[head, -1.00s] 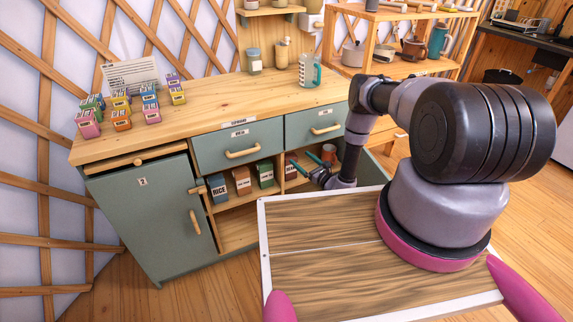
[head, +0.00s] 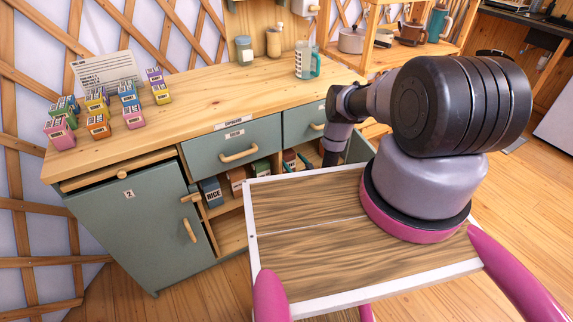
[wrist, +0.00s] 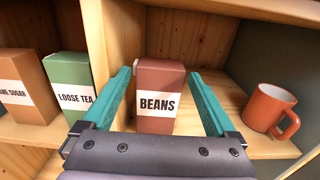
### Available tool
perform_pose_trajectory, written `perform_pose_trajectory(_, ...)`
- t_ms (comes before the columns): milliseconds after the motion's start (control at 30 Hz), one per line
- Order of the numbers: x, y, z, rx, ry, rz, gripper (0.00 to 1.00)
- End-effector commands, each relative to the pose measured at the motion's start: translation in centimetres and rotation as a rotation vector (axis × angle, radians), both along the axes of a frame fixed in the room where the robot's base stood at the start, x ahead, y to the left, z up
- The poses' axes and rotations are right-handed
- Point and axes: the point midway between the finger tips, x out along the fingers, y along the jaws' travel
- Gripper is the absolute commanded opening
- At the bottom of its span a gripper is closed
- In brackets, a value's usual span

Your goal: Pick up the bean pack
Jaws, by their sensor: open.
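The bean pack (wrist: 158,88) is a reddish-brown box labelled BEANS. It stands upright on a wooden shelf inside the cupboard, in the wrist view. My gripper (wrist: 160,92) is open, with one teal finger on each side of the pack. The lower part of the pack is hidden behind my gripper's body.
An orange mug (wrist: 268,108) stands on the shelf to the right. A green loose tea box (wrist: 70,85) and a sugar box (wrist: 24,85) stand to the left, past an upright divider (wrist: 97,50). The countertop (head: 215,88) holds small coloured boxes and jars.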

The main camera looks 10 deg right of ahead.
Motion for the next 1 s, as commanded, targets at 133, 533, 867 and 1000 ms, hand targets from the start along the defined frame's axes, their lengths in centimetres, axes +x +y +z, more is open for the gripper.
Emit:
perform_pose_trajectory(133, 1.0, 0.4, 0.0, -0.001, -0.001, 0.002, 0.93)
perform_pose_trajectory(533, 5.5, 1.6, -0.3, 0.002, 0.002, 0.000, 0.93)
perform_pose_trajectory(867, 5.5, 1.6, -0.3, 0.002, 0.002, -0.001, 0.43)
perform_pose_trajectory(1000, 5.5, 1.6, -0.3, 0.002, 0.002, -0.001, 0.00)
